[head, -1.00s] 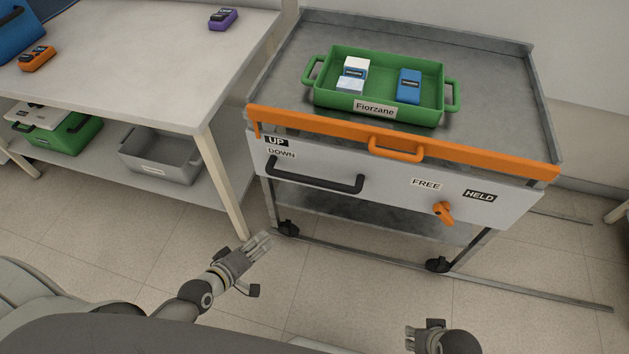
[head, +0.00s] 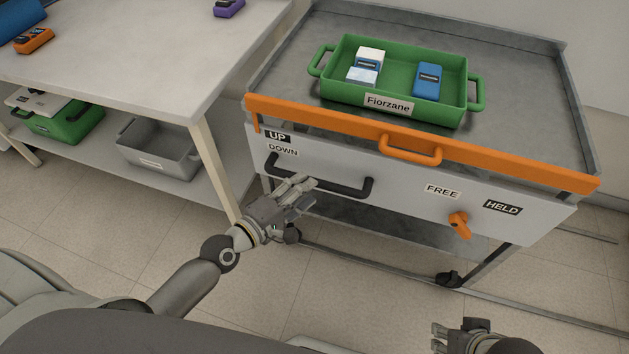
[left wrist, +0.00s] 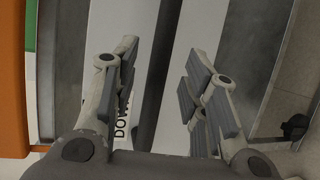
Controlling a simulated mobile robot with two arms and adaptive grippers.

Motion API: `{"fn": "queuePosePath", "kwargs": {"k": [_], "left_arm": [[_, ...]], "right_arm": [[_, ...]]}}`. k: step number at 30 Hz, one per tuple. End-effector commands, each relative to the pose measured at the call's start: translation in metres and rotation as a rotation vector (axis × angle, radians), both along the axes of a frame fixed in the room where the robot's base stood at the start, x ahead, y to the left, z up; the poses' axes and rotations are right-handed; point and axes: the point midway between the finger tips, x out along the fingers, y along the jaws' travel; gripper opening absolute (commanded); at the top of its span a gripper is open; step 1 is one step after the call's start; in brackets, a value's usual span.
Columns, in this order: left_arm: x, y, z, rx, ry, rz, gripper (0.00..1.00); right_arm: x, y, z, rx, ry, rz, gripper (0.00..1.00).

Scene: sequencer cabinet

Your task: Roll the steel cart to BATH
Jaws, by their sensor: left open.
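The steel cart (head: 540,100) stands ahead, with an orange rail and handle (head: 410,149) along its near top edge. Its white front panel (head: 400,190) has a black bar handle (head: 335,186) below the UP and DOWN labels. An orange knob (head: 460,224) sits below and between the FREE and HELD labels. My left gripper (head: 300,192) is open near the left part of the black bar. In the left wrist view the dark bar (left wrist: 157,75) shows between the open fingers (left wrist: 163,85); I cannot tell whether they touch it. My right gripper (head: 455,338) is low at the bottom edge, its jaws unclear.
A green tray (head: 345,97) labelled Fiorzane holds small boxes on the cart top. A white table (head: 130,60) with a lower shelf stands close to the cart's left side. A grey bin (head: 150,160) is on that shelf. The floor in front is clear.

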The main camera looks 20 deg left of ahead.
Motion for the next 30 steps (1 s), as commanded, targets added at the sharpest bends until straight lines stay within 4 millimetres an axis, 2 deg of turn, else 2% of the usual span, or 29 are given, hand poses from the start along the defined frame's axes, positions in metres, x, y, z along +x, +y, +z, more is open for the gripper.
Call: {"fn": "queuePosePath", "kwargs": {"k": [3, 9, 20, 30], "left_arm": [[0.019, -0.009, -0.004, -0.002, -0.001, 0.001, 0.41], [0.037, -0.017, -0.008, 0.001, 0.0, 0.0, 0.41], [0.041, -0.019, -0.009, 0.002, 0.001, -0.001, 0.41], [0.041, -0.019, -0.009, 0.003, 0.001, -0.001, 0.0]], "right_arm": [[-0.001, 0.0, 0.0, 0.0, -0.001, 0.0, 0.4], [-0.001, 0.0, -0.002, 0.0, 0.0, 0.0, 0.4], [-0.001, 0.0, -0.002, 0.0, 0.0, 0.0, 0.4], [-0.001, 0.0, -0.002, 0.0, 0.0, 0.0, 0.4]]}}
